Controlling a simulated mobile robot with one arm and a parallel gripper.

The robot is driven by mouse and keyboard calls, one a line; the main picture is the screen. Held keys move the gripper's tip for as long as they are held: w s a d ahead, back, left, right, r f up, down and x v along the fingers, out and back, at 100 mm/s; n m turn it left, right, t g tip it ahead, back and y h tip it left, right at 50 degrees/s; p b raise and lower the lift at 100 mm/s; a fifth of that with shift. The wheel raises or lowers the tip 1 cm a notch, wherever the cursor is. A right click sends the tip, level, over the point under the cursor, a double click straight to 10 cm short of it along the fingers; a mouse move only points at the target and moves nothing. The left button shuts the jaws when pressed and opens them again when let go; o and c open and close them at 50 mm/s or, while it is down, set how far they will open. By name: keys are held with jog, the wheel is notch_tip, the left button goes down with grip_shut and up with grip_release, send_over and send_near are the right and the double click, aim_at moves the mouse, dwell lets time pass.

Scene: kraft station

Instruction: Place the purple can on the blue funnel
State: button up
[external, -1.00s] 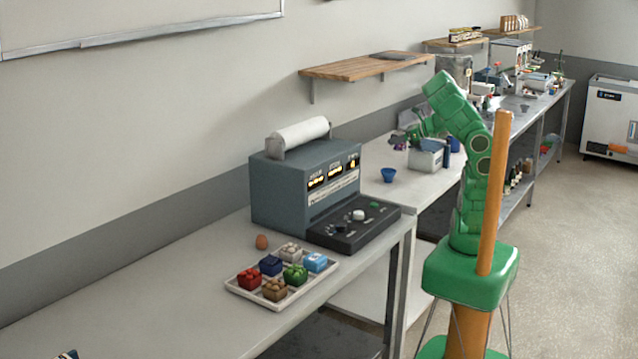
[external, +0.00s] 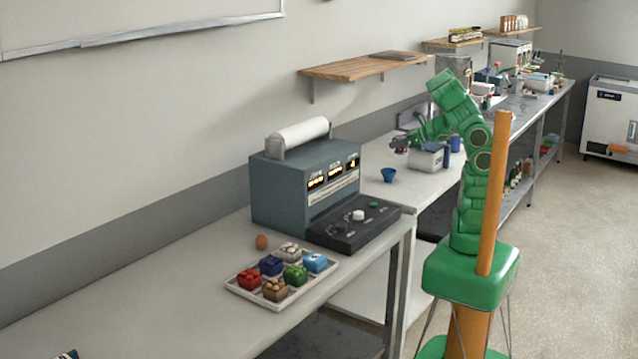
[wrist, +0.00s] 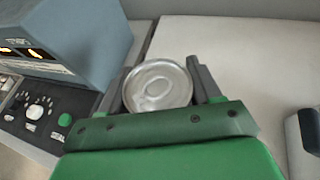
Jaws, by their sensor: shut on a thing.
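My gripper (wrist: 158,88) is shut on a can (wrist: 157,87) in the wrist view. Only its silver lid with a pull tab shows; the can's side is hidden, so I cannot see its purple colour. The blue funnel (external: 388,174) stands on the bench, below and slightly left of my gripper. It is not visible in the wrist view.
A grey console (external: 305,190) with a white roll on top stands left of the funnel. A white box (external: 428,158) and a blue cylinder (external: 455,143) stand to the right. A tray (external: 247,292) of small coloured baskets lies in front. The bench around the funnel is clear.

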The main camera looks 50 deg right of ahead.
jog(key=w+d+f, duration=0.1)
jog(key=w+f, duration=0.1)
jog(key=w+d+f, duration=0.1)
jog(key=w+f, duration=0.1)
jog(key=w+d+f, duration=0.1)
jog(key=w+f, duration=0.1)
jog(key=shift+w+d+f, duration=0.25)
jog(key=shift+w+f, duration=0.1)
jog(key=shift+w, duration=0.05)
jog(key=shift+w+d+f, duration=0.1)
jog(key=shift+w+f, duration=0.15)
jog(key=shift+f, duration=1.65)
jog(key=o, duration=1.2)
jog(key=shift+f, duration=0.1)
jog(key=shift+c, duration=0.2)
